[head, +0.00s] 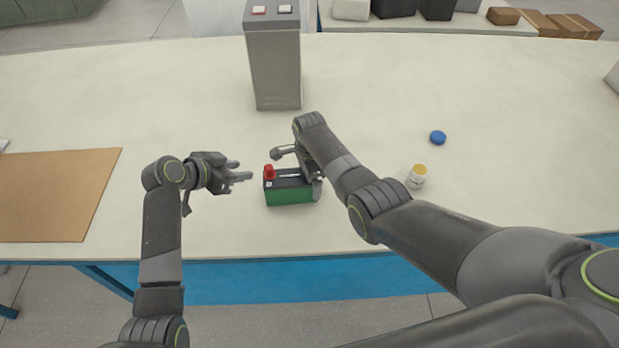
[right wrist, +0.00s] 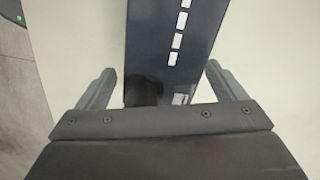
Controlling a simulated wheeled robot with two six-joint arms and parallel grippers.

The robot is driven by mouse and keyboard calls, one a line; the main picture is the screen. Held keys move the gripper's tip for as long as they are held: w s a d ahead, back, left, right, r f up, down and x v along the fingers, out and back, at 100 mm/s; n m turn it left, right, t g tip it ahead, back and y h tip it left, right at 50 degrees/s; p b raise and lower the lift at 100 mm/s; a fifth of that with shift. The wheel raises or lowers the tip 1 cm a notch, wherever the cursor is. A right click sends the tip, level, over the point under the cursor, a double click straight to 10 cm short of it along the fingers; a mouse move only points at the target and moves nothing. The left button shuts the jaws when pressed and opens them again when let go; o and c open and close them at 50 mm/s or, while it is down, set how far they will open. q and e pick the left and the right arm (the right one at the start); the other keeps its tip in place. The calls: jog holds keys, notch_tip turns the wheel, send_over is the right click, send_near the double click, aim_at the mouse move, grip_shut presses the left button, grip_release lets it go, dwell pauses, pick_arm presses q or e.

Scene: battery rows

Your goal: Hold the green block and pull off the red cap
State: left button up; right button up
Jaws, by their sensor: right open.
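The green block (head: 290,197), with a dark top, stands on the pale table in front of me. The red cap (head: 269,171) sits on the left end of its top. My right gripper (head: 298,170) is over the block's right part; its arm hides some of the top. In the right wrist view, the block's dark top (right wrist: 172,50) with white marks lies between the two spread fingers (right wrist: 162,88), with a gap on each side. My left gripper (head: 240,171) is left of the block, its fingers apart, empty and pointing toward the cap without touching it.
A tall grey box (head: 275,75) with a red and a white button stands behind the block. A blue disc (head: 438,138) and a white jar with a yellow top (head: 416,178) are at the right. A brown board (head: 55,195) lies at the left. The table's front edge is close.

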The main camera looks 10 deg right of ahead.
jog(key=shift+f, duration=0.15)
grip_shut()
dwell(0.7)
dwell(0.7)
